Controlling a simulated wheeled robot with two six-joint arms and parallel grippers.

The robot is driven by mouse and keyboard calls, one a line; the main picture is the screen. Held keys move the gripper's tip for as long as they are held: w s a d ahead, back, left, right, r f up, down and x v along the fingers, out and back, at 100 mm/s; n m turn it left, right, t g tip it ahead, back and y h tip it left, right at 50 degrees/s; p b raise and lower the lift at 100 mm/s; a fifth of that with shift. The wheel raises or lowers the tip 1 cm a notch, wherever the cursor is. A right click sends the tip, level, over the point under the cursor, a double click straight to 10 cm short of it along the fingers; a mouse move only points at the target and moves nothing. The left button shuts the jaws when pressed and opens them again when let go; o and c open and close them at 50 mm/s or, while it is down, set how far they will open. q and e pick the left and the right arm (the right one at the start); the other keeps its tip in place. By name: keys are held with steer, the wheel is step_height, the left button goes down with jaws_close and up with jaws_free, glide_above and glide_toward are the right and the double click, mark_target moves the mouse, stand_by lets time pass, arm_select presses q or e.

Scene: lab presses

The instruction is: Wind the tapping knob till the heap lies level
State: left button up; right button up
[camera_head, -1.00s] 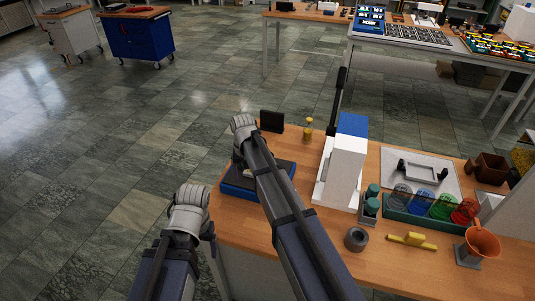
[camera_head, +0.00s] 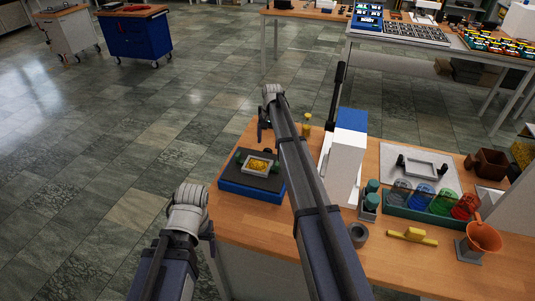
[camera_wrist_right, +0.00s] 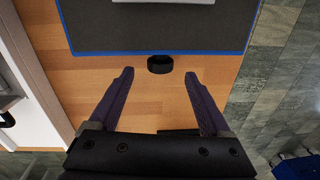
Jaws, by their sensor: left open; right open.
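A tapping device with a blue base (camera_head: 252,193) and dark top plate stands at the left end of the bench. In the right wrist view, the dark plate (camera_wrist_right: 157,27) shows at the top. A black round knob (camera_wrist_right: 160,65) sits by its blue edge, between and just ahead of my open, empty right gripper (camera_wrist_right: 159,73). My right gripper (camera_head: 263,130) is behind the device in the head view. My left gripper (camera_head: 208,234) is open off the bench's left edge.
A white press with a blue top (camera_head: 348,160) and black lever stands right of my right arm. The bench front is clear.

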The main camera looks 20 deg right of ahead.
mark_target(266, 150)
step_height(266, 150, down, 6)
steer(key=b, duration=0.5)
steer(key=shift+w+a+r, duration=0.1)
steer(key=shift+a, duration=0.05)
steer(key=shift+r, duration=0.1)
jaws_close()
steer(key=shift+w+a+g+h, duration=0.2)
steer(key=shift+g+h, duration=0.2)
steer(key=shift+h, duration=0.1)
steer(key=shift+w+g+h, duration=0.1)
steer(key=shift+g+h, duration=0.2)
steer(key=shift+h, duration=0.1)
steer(key=shift+a+f+g+h+b, duration=0.1)
steer(key=shift+f+g+h+b, duration=0.1)
steer(key=shift+g+h+b, duration=0.35)
steer(key=shift+r+h, duration=0.15)
steer(key=shift+h, duration=0.2)
